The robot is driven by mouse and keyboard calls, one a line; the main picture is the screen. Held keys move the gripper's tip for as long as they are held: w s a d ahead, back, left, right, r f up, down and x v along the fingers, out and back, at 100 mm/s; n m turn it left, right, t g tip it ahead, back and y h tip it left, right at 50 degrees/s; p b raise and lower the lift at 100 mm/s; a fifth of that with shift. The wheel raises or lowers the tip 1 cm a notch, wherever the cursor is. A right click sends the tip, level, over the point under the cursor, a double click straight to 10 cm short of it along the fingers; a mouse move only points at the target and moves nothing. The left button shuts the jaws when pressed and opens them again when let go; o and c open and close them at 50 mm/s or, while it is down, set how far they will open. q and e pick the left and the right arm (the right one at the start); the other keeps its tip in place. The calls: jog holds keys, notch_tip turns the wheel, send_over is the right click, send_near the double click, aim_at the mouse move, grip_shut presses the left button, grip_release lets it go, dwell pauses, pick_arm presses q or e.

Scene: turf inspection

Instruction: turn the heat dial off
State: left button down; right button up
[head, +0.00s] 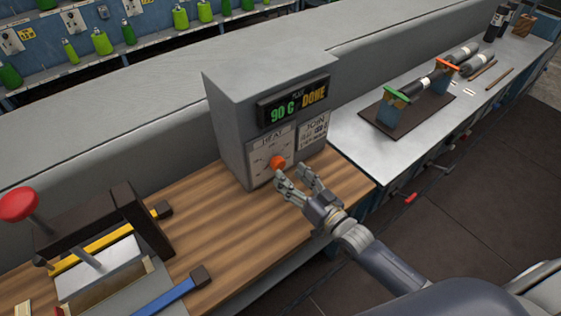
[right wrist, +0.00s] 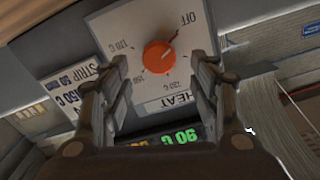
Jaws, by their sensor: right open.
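The heat dial (head: 278,162) is a round orange knob on the white HEAT plate (head: 262,150) at the front of a grey control box (head: 225,120). In the right wrist view the dial (right wrist: 158,57) shows upside down with temperature marks around it. My right gripper (head: 291,173) is open in front of the dial. In the right wrist view its fingers (right wrist: 162,68) stand on either side of the dial, apart from it. My left gripper is not in view.
The box display (head: 292,102) reads 90 C and DONE. The box stands on a wooden bench top (head: 215,235). A press with a red knob (head: 18,204) and a blue-handled tool (head: 172,297) are at lower left. A dark board with cylinders (head: 385,122) lies on the right counter.

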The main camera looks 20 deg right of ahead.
aim_at(281, 166)
jog(key=x, duration=0.3)
jog(key=shift+w, duration=0.15)
jog(key=shift+p+x, duration=0.4)
jog(key=shift+x, duration=0.7)
jog(key=shift+f, duration=0.1)
jog(key=c, duration=1.1)
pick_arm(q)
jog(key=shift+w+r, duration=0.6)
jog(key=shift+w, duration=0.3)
pick_arm(e)
jog(key=shift+o, duration=0.2)
